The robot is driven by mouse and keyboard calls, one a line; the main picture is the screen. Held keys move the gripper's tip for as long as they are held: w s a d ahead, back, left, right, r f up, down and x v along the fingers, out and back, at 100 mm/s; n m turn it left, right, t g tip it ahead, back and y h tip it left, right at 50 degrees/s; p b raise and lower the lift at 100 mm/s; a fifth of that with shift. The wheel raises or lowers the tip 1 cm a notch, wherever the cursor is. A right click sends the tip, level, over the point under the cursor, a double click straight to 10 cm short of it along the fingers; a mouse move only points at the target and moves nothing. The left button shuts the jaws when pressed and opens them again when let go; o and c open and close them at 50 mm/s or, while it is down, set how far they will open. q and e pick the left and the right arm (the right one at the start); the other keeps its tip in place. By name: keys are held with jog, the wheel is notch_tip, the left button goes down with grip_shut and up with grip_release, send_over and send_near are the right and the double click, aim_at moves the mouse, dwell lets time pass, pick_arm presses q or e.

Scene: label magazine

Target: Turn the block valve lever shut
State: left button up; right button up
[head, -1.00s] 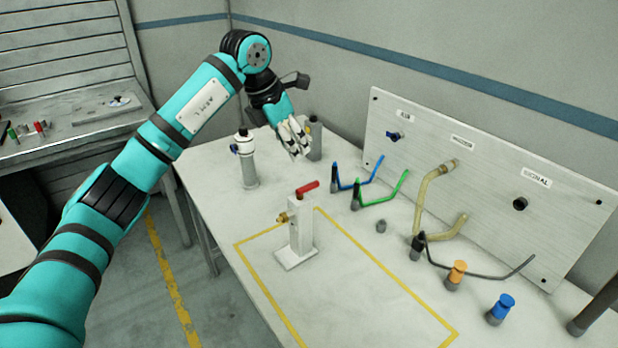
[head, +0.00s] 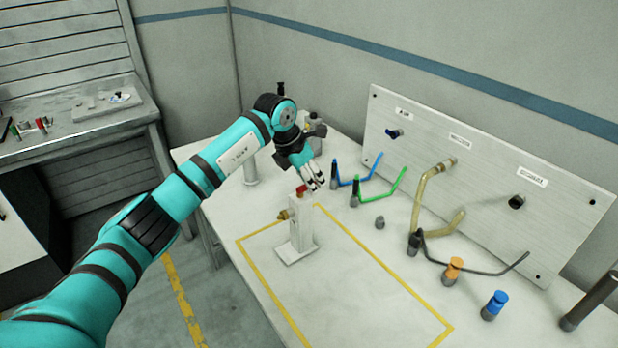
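The block valve (head: 301,227) is an upright pale block on a flat foot, inside the yellow outline on the table. It has a brass fitting on its left side. Its red lever (head: 301,190) sits on top; only a short piece of red shows, and the rest is hidden by my fingers. My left gripper (head: 317,184) comes down from the upper left, with its fingertips at the free end of the lever. I cannot tell whether the fingers touch it or how far apart they are. My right gripper is not in view.
Behind the valve stand blue and green hoses (head: 378,188) and a panel (head: 480,170) with ports. Capped fittings, orange (head: 454,268) and blue (head: 497,303), stand at the right. A pale canister (head: 250,172) is partly behind my arm. The outlined area (head: 370,270) right of the valve is clear.

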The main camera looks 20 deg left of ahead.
pick_arm(q)
grip_shut()
dwell(0.3)
jog(key=shift+s+d+m+h+b, duration=0.15)
jog(key=shift+m+h+b, duration=0.35)
jog(key=shift+m, duration=0.6)
jog(key=m+g, duration=0.1)
jog(key=m, duration=0.1)
jog(key=s+m+b, duration=0.1)
jog(key=m, duration=0.1)
jog(key=m+g, duration=0.1)
jog(key=m, duration=0.1)
jog(key=shift+s+d+g+h+b, duration=0.15)
jog(key=shift+d+g+h+b, duration=0.15)
jog(key=shift+d+h+b, duration=0.1)
jog(key=m, duration=0.1)
jog(key=m+g, duration=0.1)
jog(key=shift+s+m, duration=0.25)
jog(key=shift+m, duration=0.05)
